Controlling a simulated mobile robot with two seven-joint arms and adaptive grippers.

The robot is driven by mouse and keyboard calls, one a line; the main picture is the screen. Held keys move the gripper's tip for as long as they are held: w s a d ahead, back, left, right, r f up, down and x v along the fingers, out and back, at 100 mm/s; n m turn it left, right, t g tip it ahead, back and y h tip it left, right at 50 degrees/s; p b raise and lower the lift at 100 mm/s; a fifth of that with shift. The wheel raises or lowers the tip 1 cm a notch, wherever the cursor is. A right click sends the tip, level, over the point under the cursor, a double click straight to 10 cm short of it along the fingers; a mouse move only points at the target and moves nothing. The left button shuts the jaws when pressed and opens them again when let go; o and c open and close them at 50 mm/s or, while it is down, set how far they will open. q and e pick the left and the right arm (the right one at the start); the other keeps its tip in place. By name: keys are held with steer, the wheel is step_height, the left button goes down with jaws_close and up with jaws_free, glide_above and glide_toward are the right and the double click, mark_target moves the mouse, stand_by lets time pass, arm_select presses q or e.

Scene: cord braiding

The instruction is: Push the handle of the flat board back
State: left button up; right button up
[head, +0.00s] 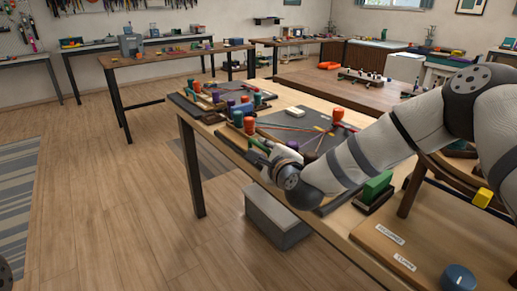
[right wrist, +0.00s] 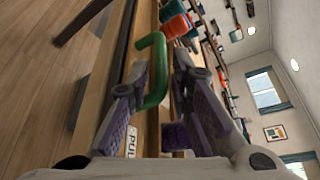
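The flat board (head: 308,128) is dark grey, with coloured cords across it, and lies on the near wooden table. Its green handle (right wrist: 156,72) is a bent bar, seen close up in the right wrist view. My right gripper (head: 262,157) is at the board's left front edge, and my forearm covers part of the board. In the right wrist view my right gripper (right wrist: 166,84) has its fingers apart, with the green handle between them, nearer the left finger. I cannot tell whether they touch. A white label (right wrist: 131,141) with partly hidden letters shows beside the handle. My left gripper is out of view.
Orange, teal and purple bobbins (head: 249,125) stand at the board's left side. A white block (head: 295,112) lies by the board's back edge. A grey box (head: 277,220) is under the table.

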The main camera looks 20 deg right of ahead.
mark_target(264, 148)
steer(key=x, duration=0.2)
steer(key=shift+w+f, duration=0.25)
steer(key=shift+w, duration=0.5)
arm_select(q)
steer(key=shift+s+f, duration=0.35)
arm_select(e)
steer(key=shift+r, duration=0.1)
jaws_close()
steer(key=shift+d, duration=0.1)
